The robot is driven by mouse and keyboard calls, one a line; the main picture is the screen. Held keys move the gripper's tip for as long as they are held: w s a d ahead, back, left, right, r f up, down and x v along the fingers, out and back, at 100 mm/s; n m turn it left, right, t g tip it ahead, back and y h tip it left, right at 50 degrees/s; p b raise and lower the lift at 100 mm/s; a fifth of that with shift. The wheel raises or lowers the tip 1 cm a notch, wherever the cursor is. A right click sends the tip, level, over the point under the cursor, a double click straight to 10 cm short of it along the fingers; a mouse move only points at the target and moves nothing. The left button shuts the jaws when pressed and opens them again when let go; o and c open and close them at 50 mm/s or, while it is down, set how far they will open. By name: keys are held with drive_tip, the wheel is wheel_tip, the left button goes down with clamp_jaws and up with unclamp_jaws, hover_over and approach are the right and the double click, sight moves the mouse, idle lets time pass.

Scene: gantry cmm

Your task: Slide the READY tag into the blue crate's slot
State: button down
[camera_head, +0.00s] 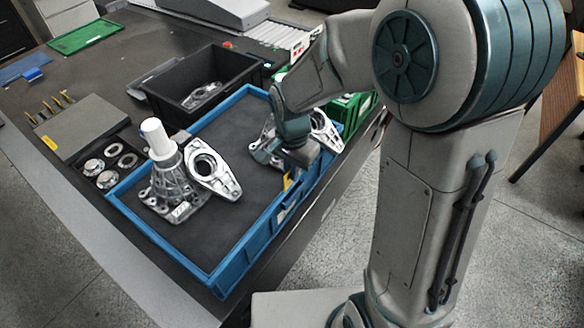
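The blue crate (152,236) stands on the dark table and holds metal castings. A pale slot-like holder (288,211) shows on its right-hand outer wall. My gripper (292,160) hangs down over the right-hand part of the crate, near that wall. A small yellow piece (288,182) shows just below my gripper at the wall's rim. It may be the READY tag, but no lettering can be read. My gripper's fingers are hidden or too small to tell whether they are shut on it.
Castings (178,185) with a white-capped cylinder (155,138) stand in the crate; another casting (262,142) sits beside my gripper. A black bin (168,98) is behind, a green crate (348,108) at the far right end. A grey block (82,126) and metal rings (95,166) lie left.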

sight(292, 183)
drive_tip(key=shift+f, duration=0.1)
drive_tip(key=shift+f+b, duration=0.9)
drive_tip(key=shift+b, duration=0.05)
drive_tip(key=shift+f+b, duration=0.45)
drive_tip(key=shift+b, duration=0.1)
idle(0.8)
drive_tip(key=shift+f, duration=0.25)
drive_tip(key=shift+f+b, duration=0.1)
drive_tip(key=shift+b, duration=0.2)
drive_tip(key=shift+f+b, duration=0.45)
drive_tip(key=shift+f, duration=0.05)
drive_tip(key=shift+f, duration=0.15)
idle(0.6)
drive_tip(key=shift+f+b, duration=0.45)
drive_tip(key=shift+b, duration=0.1)
